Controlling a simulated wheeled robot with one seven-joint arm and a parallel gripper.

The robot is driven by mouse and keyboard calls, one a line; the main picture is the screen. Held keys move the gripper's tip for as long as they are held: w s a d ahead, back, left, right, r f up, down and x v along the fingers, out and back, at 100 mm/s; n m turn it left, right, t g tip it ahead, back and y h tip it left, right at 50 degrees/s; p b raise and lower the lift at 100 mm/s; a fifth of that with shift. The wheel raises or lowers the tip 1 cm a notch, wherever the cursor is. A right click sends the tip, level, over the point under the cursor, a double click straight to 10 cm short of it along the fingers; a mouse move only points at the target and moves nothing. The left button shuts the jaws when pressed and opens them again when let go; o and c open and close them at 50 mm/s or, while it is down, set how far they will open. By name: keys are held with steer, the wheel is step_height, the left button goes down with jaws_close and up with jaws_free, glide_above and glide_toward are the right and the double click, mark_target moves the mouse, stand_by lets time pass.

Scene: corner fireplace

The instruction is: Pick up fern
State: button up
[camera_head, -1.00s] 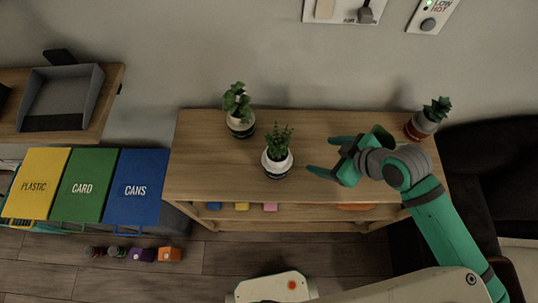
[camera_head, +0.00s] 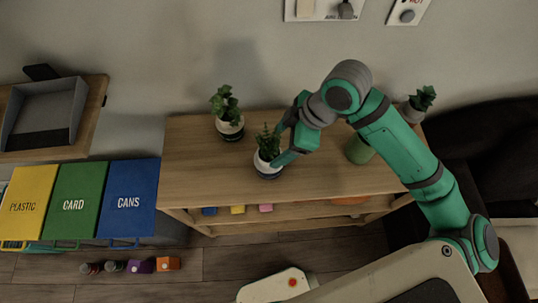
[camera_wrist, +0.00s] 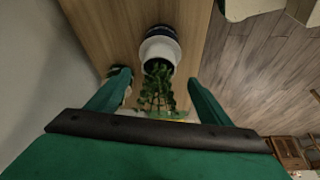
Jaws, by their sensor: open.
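The fern (camera_head: 268,139), a small plant with fine green leaves in a white pot with a dark base, stands upright near the front of the wooden shelf top (camera_head: 190,185). My gripper (camera_head: 281,143) is open just to its right, with its fingertips beside the leaves and pot. In the wrist view the fern's leaves (camera_wrist: 157,88) and white pot (camera_wrist: 160,50) lie between the two spread fingers (camera_wrist: 158,80). The fingers are not closed on it. I cannot tell whether either finger touches it.
A broad-leaved potted plant (camera_head: 227,112) stands close behind to the left. A green cylinder (camera_head: 358,150), partly hidden by my arm, stands to the right. Another potted plant (camera_head: 420,101) is at the far right. The shelf's front left is clear.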

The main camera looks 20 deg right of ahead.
steer(key=shift+x, duration=2.7)
steer(key=shift+w, duration=0.1)
steer(key=c, duration=1.6)
